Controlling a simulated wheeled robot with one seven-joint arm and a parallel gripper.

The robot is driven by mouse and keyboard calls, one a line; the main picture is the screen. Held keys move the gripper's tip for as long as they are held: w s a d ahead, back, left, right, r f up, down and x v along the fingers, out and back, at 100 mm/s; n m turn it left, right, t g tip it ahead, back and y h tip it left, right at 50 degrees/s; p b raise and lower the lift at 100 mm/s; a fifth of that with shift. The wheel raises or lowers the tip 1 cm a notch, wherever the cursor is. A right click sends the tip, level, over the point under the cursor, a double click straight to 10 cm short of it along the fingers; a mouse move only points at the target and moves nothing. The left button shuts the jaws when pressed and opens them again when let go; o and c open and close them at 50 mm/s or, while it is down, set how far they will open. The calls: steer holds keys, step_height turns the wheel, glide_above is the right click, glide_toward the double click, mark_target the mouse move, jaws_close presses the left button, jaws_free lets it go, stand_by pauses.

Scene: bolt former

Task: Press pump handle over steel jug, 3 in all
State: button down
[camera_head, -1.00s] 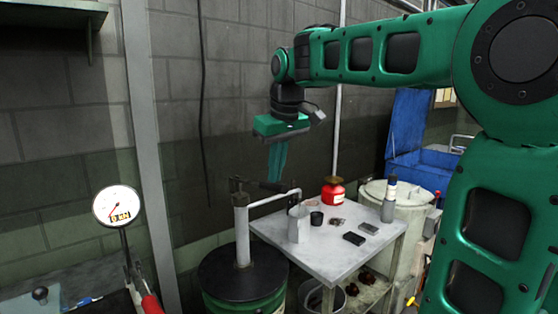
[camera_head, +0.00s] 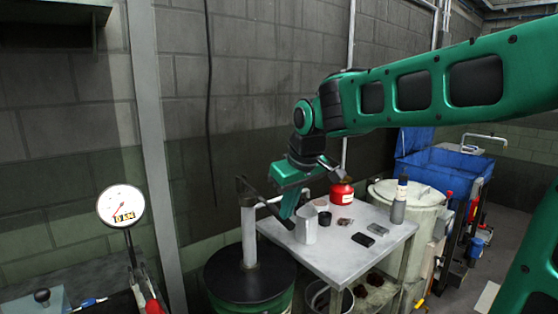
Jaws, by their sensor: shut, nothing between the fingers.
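The hand pump (camera_head: 249,238) stands upright as a pale column on a dark-topped green drum (camera_head: 250,276). Its dark pump handle (camera_head: 270,208) slopes down to the right from the top of the column. My gripper (camera_head: 287,209) is shut and empty, pointing down at the handle's outer end; it seems to touch it, but I cannot be sure. The steel jug (camera_head: 306,227) stands upright on the table just right of and below my fingers. The pump's pale spout is mostly hidden behind the handle and my gripper. The jug's contents cannot be seen.
A round gauge (camera_head: 121,206) stands at left. A blue bin (camera_head: 440,165) is behind at right.

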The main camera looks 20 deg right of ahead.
steer(key=shift+s+f, duration=0.25)
steer(key=shift+f, duration=0.35)
steer(key=shift+r, duration=0.15)
steer(key=shift+w+r, duration=0.15)
steer(key=shift+r, duration=0.05)
steer(key=s+v, duration=0.1)
steer(key=v, duration=1.2)
steer(key=shift+s, duration=0.45)
steer(key=shift+d, duration=0.1)
